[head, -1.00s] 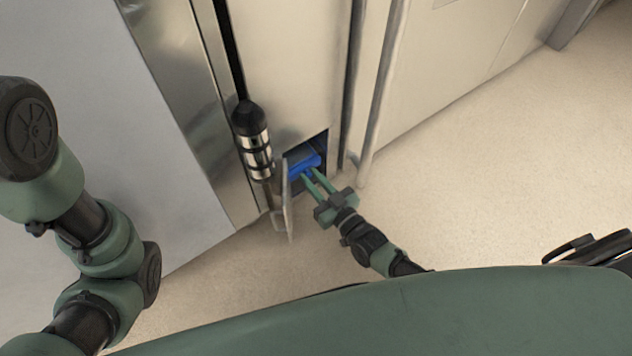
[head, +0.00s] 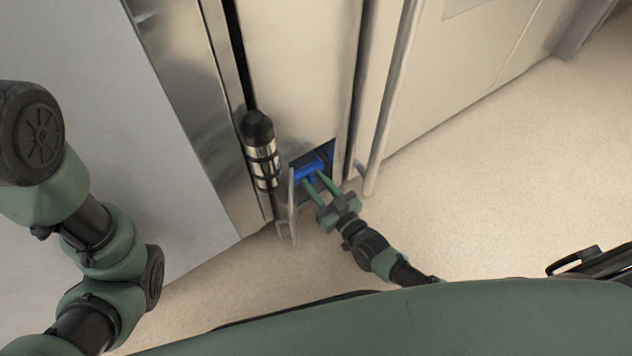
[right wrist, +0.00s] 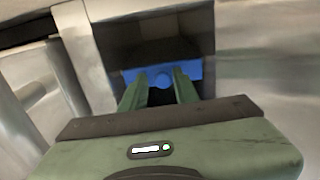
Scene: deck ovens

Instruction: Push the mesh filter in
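The mesh filter shows as a blue piece (head: 312,167) inside a small low opening (head: 325,150) in the oven front. My right gripper (head: 319,181) is at the mouth of the opening.
A small metal door (head: 290,205) stands open at the left of the opening. A dark and silver cylinder (head: 260,150) is mounted just left of it. A long vertical bar (head: 390,100) is at the right. The floor (head: 500,200) to the right is clear.

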